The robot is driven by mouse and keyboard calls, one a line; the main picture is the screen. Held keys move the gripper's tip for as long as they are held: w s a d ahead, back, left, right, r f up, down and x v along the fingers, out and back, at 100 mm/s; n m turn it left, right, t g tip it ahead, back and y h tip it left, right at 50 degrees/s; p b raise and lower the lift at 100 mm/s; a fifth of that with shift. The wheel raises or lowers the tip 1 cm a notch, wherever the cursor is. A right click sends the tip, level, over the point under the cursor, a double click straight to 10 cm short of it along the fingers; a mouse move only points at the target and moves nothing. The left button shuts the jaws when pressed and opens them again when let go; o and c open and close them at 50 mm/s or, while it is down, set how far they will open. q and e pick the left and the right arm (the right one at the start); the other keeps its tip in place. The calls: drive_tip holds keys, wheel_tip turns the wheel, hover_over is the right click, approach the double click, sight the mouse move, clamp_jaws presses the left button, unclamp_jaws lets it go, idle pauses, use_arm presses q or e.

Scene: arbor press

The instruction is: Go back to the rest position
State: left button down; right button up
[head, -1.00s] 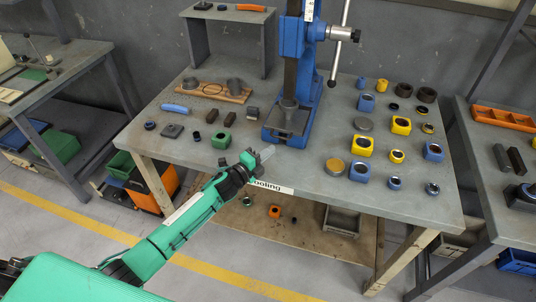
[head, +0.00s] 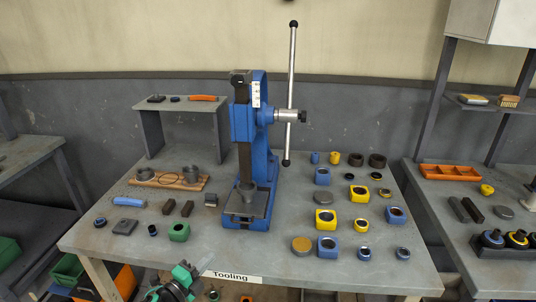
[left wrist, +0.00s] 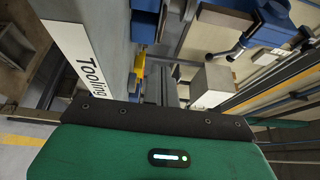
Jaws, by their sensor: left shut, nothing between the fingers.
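My left gripper (head: 180,284) is at the bottom edge of the head view, in front of the workbench's front edge, by the Tooling label (head: 231,276). Only part of it and its green and black wrist shows there. In the left wrist view its dark fingers (left wrist: 162,88) are together and empty, with the Tooling label (left wrist: 88,62) to their left. The blue arbor press (head: 262,165) stands upright on the workbench (head: 200,255), apart from the gripper. My right gripper is not in view.
Several blue, yellow and dark parts (head: 326,220) stand on the bench right of the press. A green block (head: 179,232) and a wooden board (head: 168,182) with cylinders are to its left. Side benches stand left and right, one with an orange tray (head: 450,172).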

use_arm(q)
drive_tip(key=s+f+n+g+y, duration=0.35)
drive_tip(key=s+n+g, duration=0.25)
drive_tip(key=s+n, duration=0.8)
drive_tip(key=s+f+n+g+y, duration=0.2)
drive_tip(key=s+n+g+y, duration=0.5)
drive_tip(key=s, duration=1.2)
wheel_tip(320, 180, down, 30)
drive_tip(key=h, duration=0.2)
drive_tip(key=s+a+f+g, duration=0.1)
drive_tip(key=s+f, duration=0.9)
drive_tip(key=s+a+f+g, duration=0.1)
drive_tip(key=s+a+f, duration=0.1)
drive_tip(key=s+f, duration=0.8)
drive_tip(key=shift+s+a, duration=0.2)
drive_tip(key=shift+a, duration=0.1)
